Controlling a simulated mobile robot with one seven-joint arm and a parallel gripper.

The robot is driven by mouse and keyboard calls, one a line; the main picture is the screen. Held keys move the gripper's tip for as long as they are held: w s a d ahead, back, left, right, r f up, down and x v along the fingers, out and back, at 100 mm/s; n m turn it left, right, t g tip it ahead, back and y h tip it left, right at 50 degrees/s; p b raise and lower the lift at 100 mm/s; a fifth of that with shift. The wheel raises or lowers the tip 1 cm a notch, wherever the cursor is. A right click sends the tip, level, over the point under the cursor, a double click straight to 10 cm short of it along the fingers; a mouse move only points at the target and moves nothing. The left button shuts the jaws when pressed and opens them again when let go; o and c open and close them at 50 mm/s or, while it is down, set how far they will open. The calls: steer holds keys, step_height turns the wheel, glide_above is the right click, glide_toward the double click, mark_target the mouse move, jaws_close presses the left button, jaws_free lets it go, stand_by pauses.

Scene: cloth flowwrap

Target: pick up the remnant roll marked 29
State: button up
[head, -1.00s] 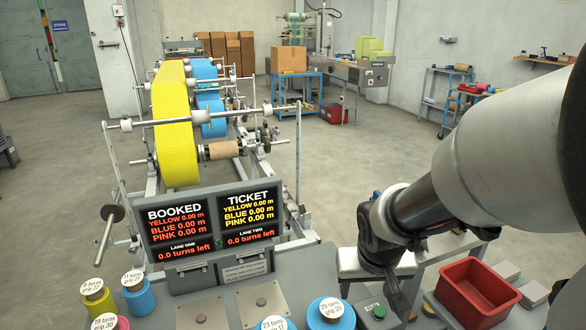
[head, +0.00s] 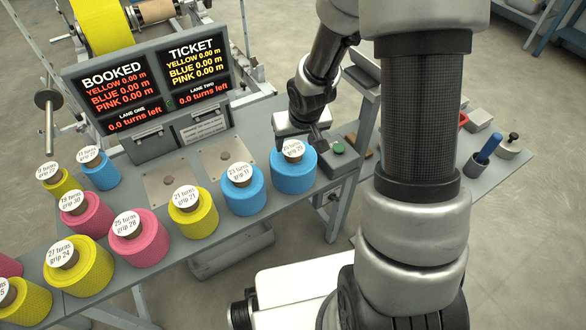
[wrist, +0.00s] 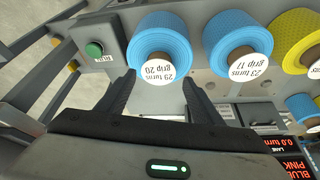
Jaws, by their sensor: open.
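A blue roll (head: 293,172) with a brown core and white label stands at the right end of the roll row. Another blue roll (head: 243,198), marked 23 turns, stands to the left.
Yellow (head: 193,222) and pink (head: 138,247) rolls continue leftward along the grey bench, some cut off by the frame. A green button box (head: 338,153) is close to the right of the end roll.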

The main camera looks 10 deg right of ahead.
mark_target(293, 148)
steer(key=x, duration=0.2)
steer(key=b+x, duration=0.1)
steer(key=x, duration=0.2)
steer(key=shift+w+d+f+b, duration=0.1)
steer(key=shift+w+f+b, duration=0.15)
steer(key=shift+w+b, duration=0.15)
jaws_close()
